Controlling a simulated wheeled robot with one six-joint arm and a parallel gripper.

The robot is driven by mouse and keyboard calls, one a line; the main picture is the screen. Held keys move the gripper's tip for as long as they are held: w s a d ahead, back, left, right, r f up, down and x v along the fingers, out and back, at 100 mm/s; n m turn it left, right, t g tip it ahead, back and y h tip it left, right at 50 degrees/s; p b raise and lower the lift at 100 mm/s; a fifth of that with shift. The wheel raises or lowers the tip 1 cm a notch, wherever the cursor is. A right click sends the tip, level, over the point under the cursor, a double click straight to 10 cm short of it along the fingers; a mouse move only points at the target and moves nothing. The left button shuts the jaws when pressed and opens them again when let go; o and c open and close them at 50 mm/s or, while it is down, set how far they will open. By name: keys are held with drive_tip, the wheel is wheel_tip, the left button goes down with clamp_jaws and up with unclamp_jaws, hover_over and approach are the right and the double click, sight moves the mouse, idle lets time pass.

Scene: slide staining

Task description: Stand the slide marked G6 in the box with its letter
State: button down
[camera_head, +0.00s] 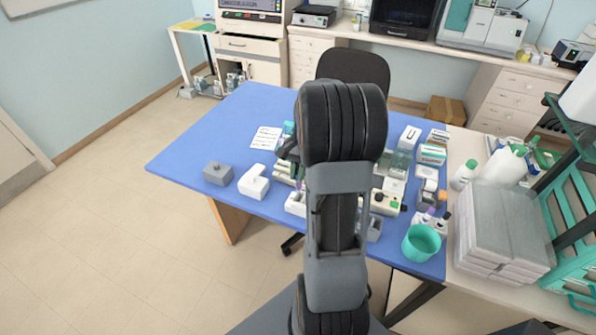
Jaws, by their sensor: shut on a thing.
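My arm rises through the middle of the view and covers the centre of the blue table (200,145). A dark part of my gripper (288,152) shows just left of the arm, above the table's crowded middle. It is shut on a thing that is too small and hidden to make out. I cannot pick out the slide marked G6, and no slide marking is readable. Small white boxes, one with a green label (431,155) and one plain (409,137), stand on the table's right part. I cannot read a letter on any box.
A grey block (217,173) and a white block (253,182) stand at the table's left front. A paper sheet (266,139) lies behind them. A teal cup (421,242) stands at the right front corner, near small bottles. The table's left end is clear.

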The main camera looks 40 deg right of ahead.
sight(298, 190)
drive_tip(key=shift+f+b, duration=2.75)
drive_tip(key=shift+f, duration=0.95)
drive_tip(key=shift+f, duration=0.3)
drive_tip(key=c, duration=1.1)
unclamp_jaws()
drive_tip(key=v, duration=1.3)
drive_tip(key=shift+d+r, duration=0.15)
drive_tip(key=shift+r, duration=0.2)
